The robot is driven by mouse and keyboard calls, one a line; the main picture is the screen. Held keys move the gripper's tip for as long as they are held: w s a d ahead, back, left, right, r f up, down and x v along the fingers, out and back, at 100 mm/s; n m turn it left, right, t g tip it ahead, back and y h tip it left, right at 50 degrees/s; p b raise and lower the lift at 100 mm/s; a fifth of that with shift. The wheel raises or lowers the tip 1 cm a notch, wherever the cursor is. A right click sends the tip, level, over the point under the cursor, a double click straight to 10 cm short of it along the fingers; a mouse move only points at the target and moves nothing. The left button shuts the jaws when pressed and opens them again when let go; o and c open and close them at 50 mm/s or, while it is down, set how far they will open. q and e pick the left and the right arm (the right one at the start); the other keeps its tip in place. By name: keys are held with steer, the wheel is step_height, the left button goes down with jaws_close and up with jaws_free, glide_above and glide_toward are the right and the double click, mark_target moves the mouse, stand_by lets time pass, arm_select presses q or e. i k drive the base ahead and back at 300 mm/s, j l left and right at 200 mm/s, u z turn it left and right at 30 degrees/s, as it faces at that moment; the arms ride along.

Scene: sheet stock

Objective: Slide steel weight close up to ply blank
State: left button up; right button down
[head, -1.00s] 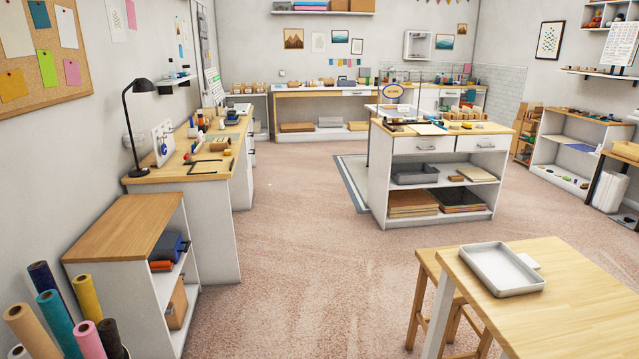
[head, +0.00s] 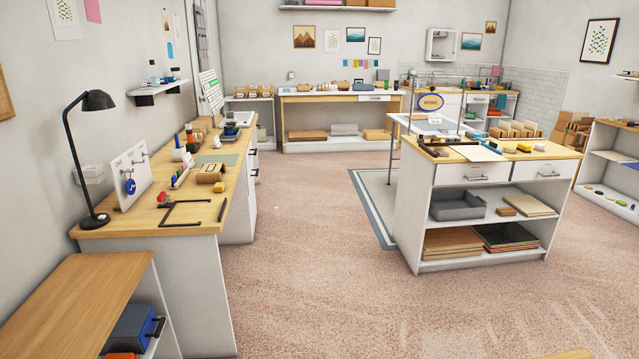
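I cannot pick out the steel weight or the ply blank for certain at this distance. Small dark items (head: 432,149) lie at the left end of the wood top of the white island unit (head: 412,206). A pale flat sheet (head: 476,153) lies beside them. A light flat board (head: 529,205) and a small brown block (head: 507,211) sit on the island's middle shelf. Brown sheets (head: 455,243) are stacked on its bottom shelf. Neither of my grippers is in view.
A long wooden bench (head: 150,215) with a black lamp (head: 97,100) runs along the left wall. A low wooden cabinet (head: 70,300) stands nearer. The carpet (head: 310,270) between bench and island is clear. A grey tray (head: 458,207) sits on the island's middle shelf.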

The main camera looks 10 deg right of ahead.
mark_target(441, 153)
steer(key=i+z, duration=0.1)
steer(key=i, duration=0.55)
steer(key=i+j+z, duration=0.15)
steer(key=i, duration=0.5)
steer(key=i+z, duration=0.1)
steer(key=i, duration=0.55)
steer(key=i+l+z, duration=0.2)
steer(key=i+z, duration=0.25)
steer(key=i, duration=0.15)
steer(key=i+z, duration=0.45)
steer(key=i, duration=0.15)
steer(key=i+j+z, duration=0.2)
steer(key=i+z, duration=0.25)
steer(key=i+l+u, duration=0.35)
steer(key=i+l, duration=0.25)
steer(key=i+l+u, duration=0.4)
steer(key=i+l, duration=0.25)
steer(key=l, duration=0.1)
